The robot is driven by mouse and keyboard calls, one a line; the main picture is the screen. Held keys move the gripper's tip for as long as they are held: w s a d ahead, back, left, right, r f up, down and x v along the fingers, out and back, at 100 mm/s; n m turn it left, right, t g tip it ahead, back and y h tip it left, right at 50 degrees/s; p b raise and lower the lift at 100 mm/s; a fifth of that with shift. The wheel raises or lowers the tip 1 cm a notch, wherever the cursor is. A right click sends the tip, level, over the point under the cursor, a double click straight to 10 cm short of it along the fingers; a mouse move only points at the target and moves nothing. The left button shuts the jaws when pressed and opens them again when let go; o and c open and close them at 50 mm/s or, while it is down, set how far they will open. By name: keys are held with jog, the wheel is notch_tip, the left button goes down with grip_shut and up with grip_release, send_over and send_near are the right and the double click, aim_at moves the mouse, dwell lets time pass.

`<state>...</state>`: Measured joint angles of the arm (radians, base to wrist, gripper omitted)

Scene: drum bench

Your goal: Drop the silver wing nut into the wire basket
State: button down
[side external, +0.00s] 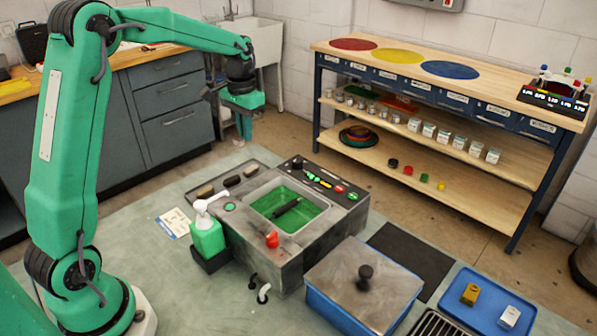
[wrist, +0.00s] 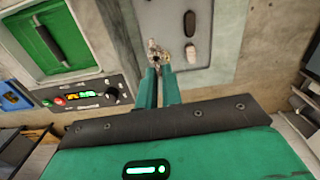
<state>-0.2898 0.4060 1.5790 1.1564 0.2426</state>
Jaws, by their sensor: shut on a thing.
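My gripper (side external: 243,128) hangs high behind the washing station in the side external view. In the wrist view, its green fingers (wrist: 159,74) are shut on the silver wing nut (wrist: 156,50), which shows at the tips as a small, bright metal piece. The nut is too small to make out in the side external view.
The grey station has a green basin (side external: 268,197) with a black object in it. A green pump bottle (side external: 207,238) and a lidded blue bin (side external: 350,318) stand near it. A wooden shelf bench (side external: 430,101) stands at the back right. Bare floor separates them.

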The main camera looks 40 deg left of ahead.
jog(key=s+d+r, duration=0.1)
jog(key=d+r, duration=0.1)
jog(key=d, duration=0.6)
jog(key=s+d+r, duration=0.2)
jog(key=d, duration=0.5)
jog(key=shift+m, duration=0.3)
jog(key=f, duration=0.5)
jog(key=shift+d, duration=0.3)
jog(key=shift+f, duration=0.2)
jog(key=shift+f, duration=1.7)
